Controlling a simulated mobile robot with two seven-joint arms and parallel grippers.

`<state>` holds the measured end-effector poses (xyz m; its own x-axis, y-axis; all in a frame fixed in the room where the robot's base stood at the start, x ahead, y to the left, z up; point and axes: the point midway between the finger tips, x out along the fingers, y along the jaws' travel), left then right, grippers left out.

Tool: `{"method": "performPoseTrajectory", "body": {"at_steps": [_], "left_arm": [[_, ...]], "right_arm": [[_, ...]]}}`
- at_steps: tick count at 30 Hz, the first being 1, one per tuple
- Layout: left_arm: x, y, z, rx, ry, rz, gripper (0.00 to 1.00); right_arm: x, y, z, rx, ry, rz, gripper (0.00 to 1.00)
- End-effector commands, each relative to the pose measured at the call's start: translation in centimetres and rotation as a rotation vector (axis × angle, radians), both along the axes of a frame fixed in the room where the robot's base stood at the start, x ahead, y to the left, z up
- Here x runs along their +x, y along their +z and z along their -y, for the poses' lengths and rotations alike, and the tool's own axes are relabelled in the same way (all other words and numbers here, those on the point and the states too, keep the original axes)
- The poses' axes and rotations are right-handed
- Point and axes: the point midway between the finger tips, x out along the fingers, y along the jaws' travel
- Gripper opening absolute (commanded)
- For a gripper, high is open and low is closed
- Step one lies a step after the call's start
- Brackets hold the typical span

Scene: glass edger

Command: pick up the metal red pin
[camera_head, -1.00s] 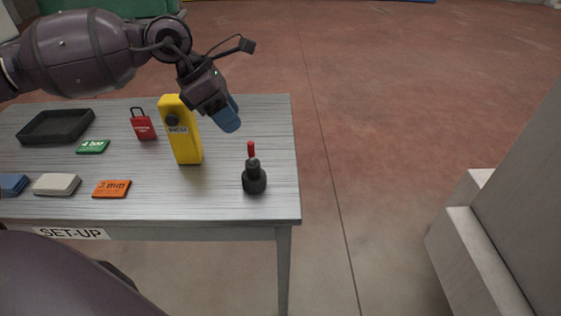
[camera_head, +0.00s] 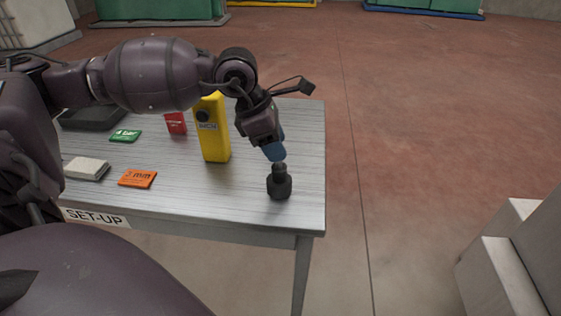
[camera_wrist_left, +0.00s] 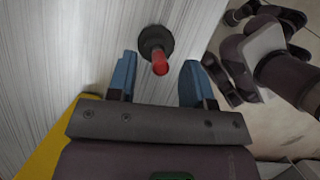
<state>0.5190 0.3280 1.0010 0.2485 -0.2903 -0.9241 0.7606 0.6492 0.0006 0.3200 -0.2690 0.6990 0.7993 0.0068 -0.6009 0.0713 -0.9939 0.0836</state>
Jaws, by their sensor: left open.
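The red metal pin (camera_wrist_left: 159,63) stands upright in a round black holder (camera_wrist_left: 155,40) in the left wrist view. In the head view the black holder (camera_head: 279,184) stands near the table's right end, and the red pin is hidden behind my left gripper. My left gripper (camera_head: 277,154) points down just above the holder. In the left wrist view its two blue fingers (camera_wrist_left: 158,82) are apart, with the pin's red tip between and slightly ahead of them. The fingers hold nothing. My right gripper is not in view.
A yellow box-shaped device (camera_head: 213,140) stands on the table (camera_head: 225,190) just left of my gripper. A red padlock tag (camera_head: 176,124), green card (camera_head: 125,136), orange card (camera_head: 137,179), pale block (camera_head: 87,169) and black tray (camera_head: 92,118) lie further left.

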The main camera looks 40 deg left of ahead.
Motion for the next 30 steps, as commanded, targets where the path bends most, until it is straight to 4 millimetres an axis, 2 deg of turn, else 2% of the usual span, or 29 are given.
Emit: {"method": "performPoseTrajectory", "body": {"at_steps": [1,4,14,23,30], "left_arm": [[0.2,-0.9,0.3,-0.002,-0.001,-0.004,0.47],[0.5,-1.8,0.5,-0.001,0.000,-0.002,0.47],[0.6,-2.0,0.7,0.000,0.000,0.001,0.47],[0.6,-2.0,0.6,-0.001,0.000,0.001,0.01],[0.6,-2.0,0.6,0.000,0.000,0.001,0.00]], "right_arm": [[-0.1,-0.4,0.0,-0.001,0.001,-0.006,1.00],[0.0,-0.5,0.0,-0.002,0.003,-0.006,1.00],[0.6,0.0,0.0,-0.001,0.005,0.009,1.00],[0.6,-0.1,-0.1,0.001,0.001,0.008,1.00],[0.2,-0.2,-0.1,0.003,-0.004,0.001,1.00]]}}
